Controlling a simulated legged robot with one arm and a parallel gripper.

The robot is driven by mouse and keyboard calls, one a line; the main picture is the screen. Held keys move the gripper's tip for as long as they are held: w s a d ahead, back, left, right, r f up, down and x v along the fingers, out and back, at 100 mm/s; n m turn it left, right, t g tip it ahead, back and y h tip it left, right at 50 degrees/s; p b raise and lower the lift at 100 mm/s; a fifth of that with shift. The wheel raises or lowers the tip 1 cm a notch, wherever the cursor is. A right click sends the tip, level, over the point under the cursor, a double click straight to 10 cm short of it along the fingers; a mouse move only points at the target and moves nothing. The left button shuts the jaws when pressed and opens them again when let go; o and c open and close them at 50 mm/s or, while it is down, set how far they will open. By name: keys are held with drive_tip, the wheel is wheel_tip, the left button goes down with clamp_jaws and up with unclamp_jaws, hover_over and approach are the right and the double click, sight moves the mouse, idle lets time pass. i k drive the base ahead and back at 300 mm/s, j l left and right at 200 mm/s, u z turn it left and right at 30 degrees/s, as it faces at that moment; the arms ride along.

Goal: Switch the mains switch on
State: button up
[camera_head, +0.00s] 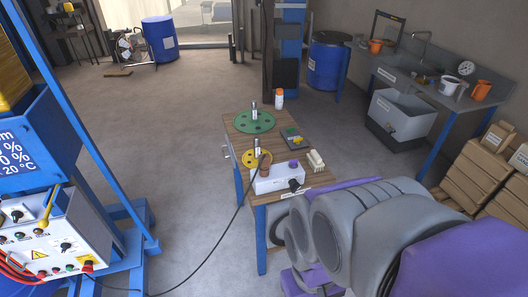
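A grey control box (52,240) is on the blue machine frame at the left edge. Its front carries black rotary knobs, several coloured buttons, a yellow warning triangle and red cables. A small red-and-yellow control (87,266) at its lower right looks like a mains switch; its position is too small to read. A white box (279,178) with a purple knob and a black part at its front stands on the small table (237,146); I cannot tell whether it bears a switch. My grey and purple arm fills the lower right, away from the control box. My gripper does not show.
Green and yellow discs (254,122) stand on the small table. A black cable (217,238) runs from it across the floor to the left. Boxes (486,178) are stacked at right. A sink bench (440,85) and blue drums (160,40) stand behind. Floor left of the table is otherwise open.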

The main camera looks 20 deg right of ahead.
sight(87, 268)
drive_tip(key=z, duration=0.55)
drive_tip(key=u, duration=2.25)
drive_tip(key=i+j, duration=0.2)
drive_tip(key=j, duration=0.15)
drive_tip(key=i+j+z, duration=0.15)
drive_tip(key=j, duration=0.2)
drive_tip(key=i+j, duration=0.15)
drive_tip(key=j, duration=0.25)
drive_tip(key=i+j+z, duration=0.15)
drive_tip(key=j, duration=0.25)
drive_tip(key=i+j, duration=0.2)
drive_tip(key=j, duration=0.2)
drive_tip(key=i+j+z, duration=0.15)
drive_tip(key=j, duration=0.25)
drive_tip(key=i+j, duration=0.1)
drive_tip(key=j, duration=0.3)
drive_tip(key=i+j+z, duration=0.15)
drive_tip(key=j, duration=0.25)
